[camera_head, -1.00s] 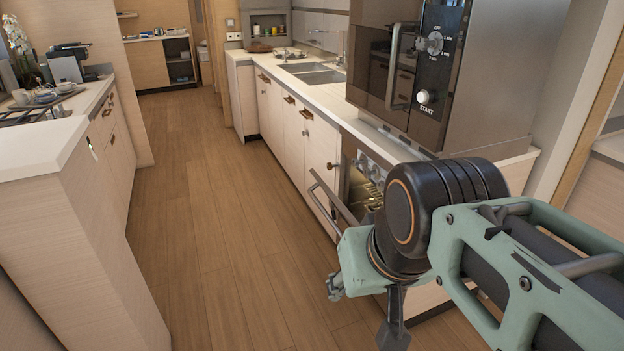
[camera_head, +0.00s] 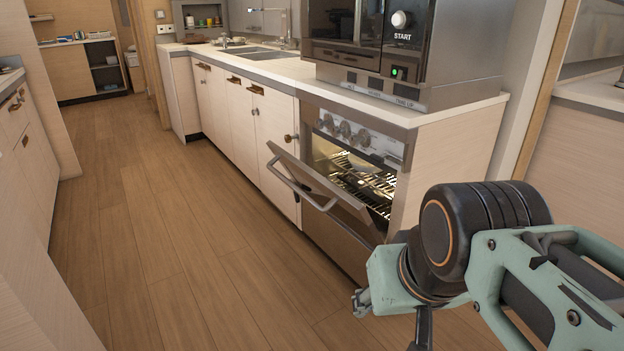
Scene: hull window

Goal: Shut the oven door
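The oven (camera_head: 350,127) is built into the counter's near end, with knobs on its front panel. Its door (camera_head: 322,189) is partly open, tilted outward, with a bar handle (camera_head: 298,184) along its upper edge. The lit inside with wire racks (camera_head: 362,182) shows behind the door. My gripper (camera_head: 362,303) is low in front of my arm, to the right of and nearer than the door, and apart from it. Its fingers are small and mostly hidden by my arm, so I cannot tell whether they are open.
A microwave (camera_head: 385,45) stands on the counter above the oven. White cabinets (camera_head: 230,110) and a sink (camera_head: 250,52) run along the counter to the left. The wooden floor (camera_head: 180,230) is clear, with another cabinet row (camera_head: 25,165) at the left.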

